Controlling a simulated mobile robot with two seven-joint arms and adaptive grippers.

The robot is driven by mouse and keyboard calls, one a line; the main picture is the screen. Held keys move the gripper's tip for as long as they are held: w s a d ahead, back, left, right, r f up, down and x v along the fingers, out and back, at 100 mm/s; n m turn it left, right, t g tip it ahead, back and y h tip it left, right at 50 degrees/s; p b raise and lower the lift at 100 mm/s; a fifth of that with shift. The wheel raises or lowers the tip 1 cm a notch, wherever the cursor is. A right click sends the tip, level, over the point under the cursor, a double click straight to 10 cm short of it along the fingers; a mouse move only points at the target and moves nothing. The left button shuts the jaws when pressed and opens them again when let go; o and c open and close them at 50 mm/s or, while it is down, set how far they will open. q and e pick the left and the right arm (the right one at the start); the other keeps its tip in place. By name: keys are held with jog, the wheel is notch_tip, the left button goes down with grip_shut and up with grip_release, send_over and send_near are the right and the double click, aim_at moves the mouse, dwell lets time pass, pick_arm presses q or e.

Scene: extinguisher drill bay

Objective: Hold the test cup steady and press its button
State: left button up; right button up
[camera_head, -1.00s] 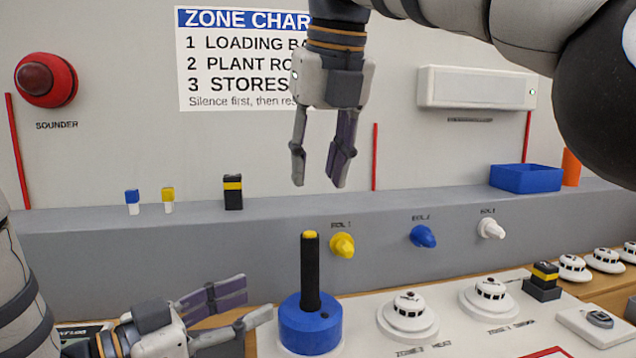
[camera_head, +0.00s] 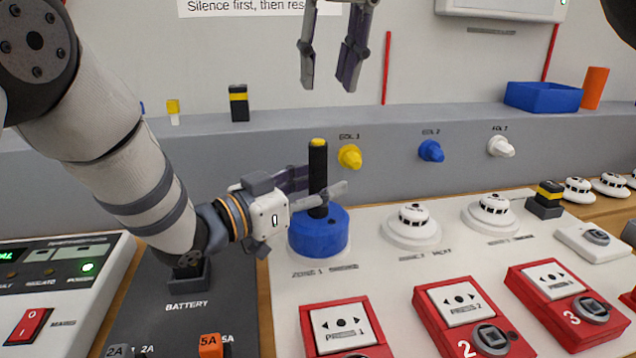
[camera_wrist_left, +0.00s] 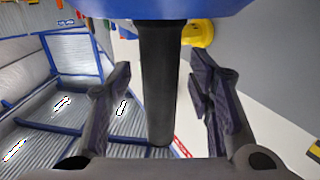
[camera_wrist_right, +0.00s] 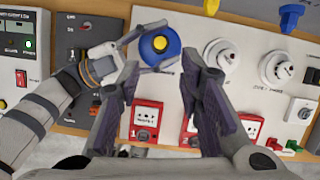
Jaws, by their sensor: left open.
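The test cup (camera_head: 320,236) is a blue cup with an upright black handle (camera_head: 318,165) and a yellow button (camera_head: 317,142) on top. It stands over the zone 1 spot of the white panel. My left gripper (camera_head: 318,194) is open, with its fingers on either side of the handle. In the left wrist view the handle (camera_wrist_left: 160,90) stands between the fingers, with gaps on both sides. My right gripper (camera_head: 332,68) is open and empty, pointing down above the cup. The right wrist view shows the button (camera_wrist_right: 160,43) beyond its fingertips.
Two white detectors (camera_head: 411,228) stand right of the cup. Red call points (camera_head: 345,328) lie in front. Yellow, blue and white knobs (camera_head: 431,151) stick out of the grey ledge behind. A battery block (camera_head: 190,275) lies under my left arm.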

pick_arm(q)
grip_shut()
pick_arm(e)
grip_shut()
dwell(1.0)
